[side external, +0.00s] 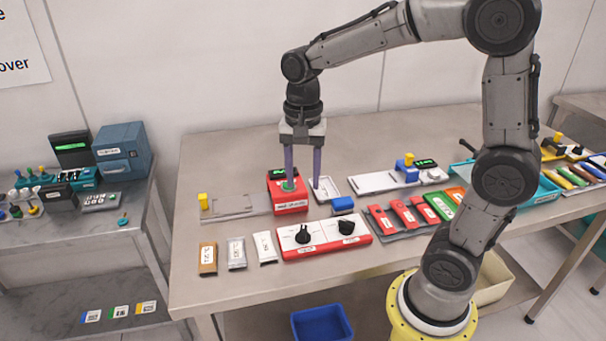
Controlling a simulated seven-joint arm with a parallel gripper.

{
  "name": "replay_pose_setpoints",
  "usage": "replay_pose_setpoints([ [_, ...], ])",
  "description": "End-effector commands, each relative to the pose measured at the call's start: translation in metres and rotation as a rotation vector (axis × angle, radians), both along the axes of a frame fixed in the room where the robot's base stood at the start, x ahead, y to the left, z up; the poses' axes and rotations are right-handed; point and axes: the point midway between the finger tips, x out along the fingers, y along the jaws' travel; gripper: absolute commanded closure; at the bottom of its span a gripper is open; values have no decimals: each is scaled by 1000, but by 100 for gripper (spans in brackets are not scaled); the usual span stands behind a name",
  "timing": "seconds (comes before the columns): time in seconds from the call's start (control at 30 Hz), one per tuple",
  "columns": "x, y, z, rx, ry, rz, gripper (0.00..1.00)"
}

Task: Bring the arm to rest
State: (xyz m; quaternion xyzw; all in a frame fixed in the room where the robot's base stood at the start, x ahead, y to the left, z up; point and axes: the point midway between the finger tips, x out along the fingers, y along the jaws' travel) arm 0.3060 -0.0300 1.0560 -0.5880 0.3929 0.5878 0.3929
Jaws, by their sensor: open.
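My gripper (303,184) points straight down over the middle of the grey workbench (350,134). Its two fingers are spread apart. The left fingertip is at the green button on a red box (288,203), and I cannot tell if it touches. The right fingertip is over or beside a small white tray (325,190). Nothing shows between the fingers.
A red panel with two black knobs (324,238) lies in front. A blue block (343,205), red and green cards (405,211) and a white tray with a green display (388,180) lie to the right. The bench's back left is clear.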

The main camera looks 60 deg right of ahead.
Motion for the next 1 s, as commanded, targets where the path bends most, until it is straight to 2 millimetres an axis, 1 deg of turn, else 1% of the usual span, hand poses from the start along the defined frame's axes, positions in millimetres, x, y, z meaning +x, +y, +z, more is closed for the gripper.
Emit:
replay_pose_setpoints([
  [0.37,0,1,3,0,-2,2,50],
  [0.43,0,2,9,-3,-23,7,50],
  [0.5,-4,5,22,-6,-63,15,50],
  [0.57,-15,9,34,-9,-104,25,50],
  [0.63,-33,14,49,-16,-166,67,50],
  [0.73,-64,21,62,-38,-259,206,50],
  [0.8,-86,24,66,-65,-322,341,50],
  [0.87,-104,27,65,-98,-374,475,50],
  [0.9,-115,29,62,-124,-403,570,50],
  [1.0,-135,30,52,-189,-447,784,50],
])
